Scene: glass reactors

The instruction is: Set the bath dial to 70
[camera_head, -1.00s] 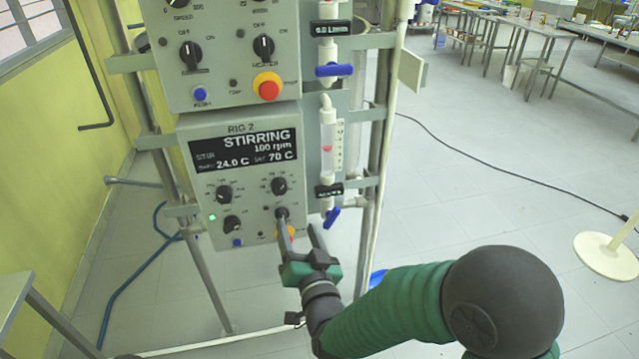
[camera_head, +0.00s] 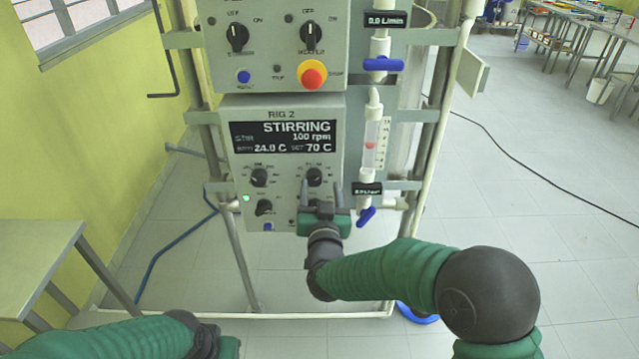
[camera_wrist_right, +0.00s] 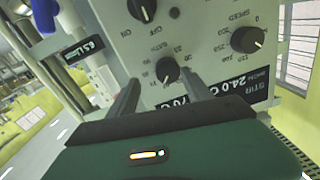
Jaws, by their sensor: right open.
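The Rig 2 control box (camera_head: 236,195) has a display (camera_head: 286,137) reading stirring, 100 rpm, 24.0 C and set 70 C. The bath dial (camera_head: 314,177), a black knob, is at the upper right below the display. My right gripper (camera_head: 321,187) is open in front of the box, its fingers on either side of the dial's area. In the right wrist view the dial (camera_wrist_right: 167,70) shows beyond and between the two fingers (camera_wrist_right: 160,88), with no grip on it. Lower knobs are partly hidden by the gripper. My left arm shows at bottom left; its fingers are out of view.
The speed dial (camera_head: 259,178) is left of the bath dial, with a switch (camera_head: 264,207) below. A second box with a red emergency button (camera_head: 312,75) is above. A flowmeter (camera_head: 375,145) with blue valves stands at right. A table (camera_head: 40,265) is at left.

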